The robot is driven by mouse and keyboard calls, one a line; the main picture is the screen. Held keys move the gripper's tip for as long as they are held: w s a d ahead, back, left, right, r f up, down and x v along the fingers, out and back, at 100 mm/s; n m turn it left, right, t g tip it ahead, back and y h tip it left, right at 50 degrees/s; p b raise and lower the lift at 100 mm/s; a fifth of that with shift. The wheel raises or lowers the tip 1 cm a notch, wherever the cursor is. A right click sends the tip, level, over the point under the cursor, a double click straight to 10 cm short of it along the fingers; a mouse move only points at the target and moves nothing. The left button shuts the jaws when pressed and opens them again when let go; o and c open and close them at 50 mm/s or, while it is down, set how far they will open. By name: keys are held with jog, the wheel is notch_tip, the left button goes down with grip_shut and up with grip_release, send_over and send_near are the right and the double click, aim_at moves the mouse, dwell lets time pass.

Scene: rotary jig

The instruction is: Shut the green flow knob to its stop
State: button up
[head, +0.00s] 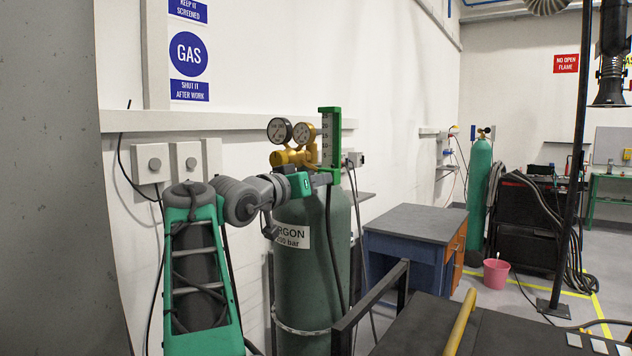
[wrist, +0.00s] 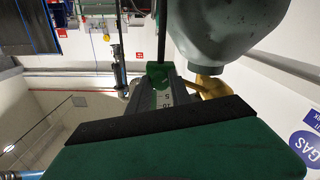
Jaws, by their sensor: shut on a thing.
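The flowmeter (head: 331,135) is a tall green frame with a scale, upright beside the gauges on the gas cylinder (head: 312,270). My gripper (head: 322,180) reaches in from the left at the flowmeter's lower end and is shut on the green flow knob, which the jaws mostly hide in the head view. In the wrist view, the scale (wrist: 165,99) shows beyond my gripper's green body. A green piece (wrist: 158,72) shows there by the grey fingers; I cannot tell whether it is the knob or the meter's lower block. The knob's turn angle is not readable.
Two round gauges (head: 280,131) and a brass regulator (head: 290,158) sit just left of the flowmeter. A dark hose (head: 331,235) hangs down the cylinder front. A blue cabinet (head: 405,245) and a dark bench (head: 490,325) stand to the right.

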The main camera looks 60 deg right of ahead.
grip_shut()
jog(key=shift+m, duration=0.3)
jog(key=m+b, duration=0.4)
jog(key=m, duration=0.8)
jog(key=m+b, duration=0.3)
jog(key=m, duration=1)
jog(key=shift+w+r+b, duration=0.15)
jog(key=shift+b, duration=0.25)
jog(key=shift+m, duration=0.3)
